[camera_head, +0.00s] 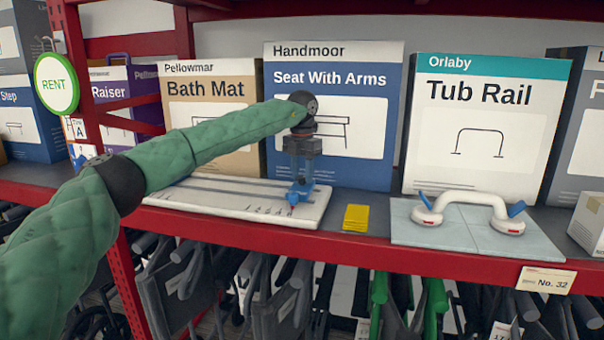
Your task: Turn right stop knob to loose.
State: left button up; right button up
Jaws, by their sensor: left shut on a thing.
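A white board (230,199) with long slots and small printed marks lies on the shelf in front of the boxes. A small blue stop knob (296,195) shows at its right end, with a bit of red beside it. My left gripper (301,181) points straight down over this end and is shut on the knob. The fingers partly cover the knob, and I cannot read its setting. No second knob is clear on the board. My right gripper is out of view.
A yellow block (355,217) lies just right of the board. A white grab rail (468,209) with blue levers sits on grey tiles (420,235) farther right. Boxes, including Seat With Arms (378,130), stand close behind.

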pick_arm(q)
jog(key=o, duration=1)
